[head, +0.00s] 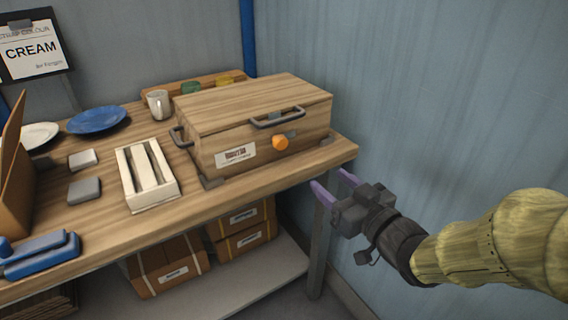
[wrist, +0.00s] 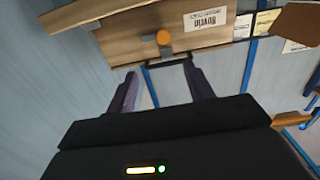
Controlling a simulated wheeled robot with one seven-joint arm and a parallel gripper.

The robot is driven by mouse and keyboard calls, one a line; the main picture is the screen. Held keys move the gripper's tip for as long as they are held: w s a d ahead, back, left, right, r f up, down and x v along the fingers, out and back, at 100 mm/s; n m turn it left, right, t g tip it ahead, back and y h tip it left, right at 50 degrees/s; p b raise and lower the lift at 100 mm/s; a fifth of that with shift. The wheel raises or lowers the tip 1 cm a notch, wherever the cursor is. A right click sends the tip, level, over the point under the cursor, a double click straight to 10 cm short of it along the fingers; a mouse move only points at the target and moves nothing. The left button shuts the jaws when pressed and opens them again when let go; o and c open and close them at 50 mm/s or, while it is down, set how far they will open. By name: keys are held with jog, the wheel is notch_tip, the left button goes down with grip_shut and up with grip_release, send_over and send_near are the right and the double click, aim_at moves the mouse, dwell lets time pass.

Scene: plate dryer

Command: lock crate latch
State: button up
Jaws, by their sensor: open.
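The wooden crate (head: 240,122) stands on the table with its lid closed down. On its front face is an orange latch knob (head: 280,142) with a small grey piece beside it, below a dark handle (head: 277,118). I cannot tell the latch's exact position. My gripper (head: 332,187) is open and empty, in front of the table's right end, to the right of and lower than the knob. In the wrist view the crate (wrist: 130,40) and the orange knob (wrist: 163,37) appear beyond my two open fingers (wrist: 160,88), well apart from them.
A white slotted rack (head: 147,178), a blue plate (head: 97,120), a mug (head: 158,103) and grey blocks (head: 84,190) are on the table left of the crate. Cardboard boxes (head: 168,265) sit on the lower shelf. A blue wall (head: 430,90) bounds the right side.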

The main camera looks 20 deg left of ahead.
jog(key=shift+s+a, duration=0.15)
jog(key=shift+r+p, duration=0.1)
jog(key=shift+p, duration=0.2)
jog(key=p, duration=1.2)
send_near(283, 143)
jog(key=x, duration=0.9)
jog(key=shift+a, duration=0.3)
jog(key=c, duration=0.9)
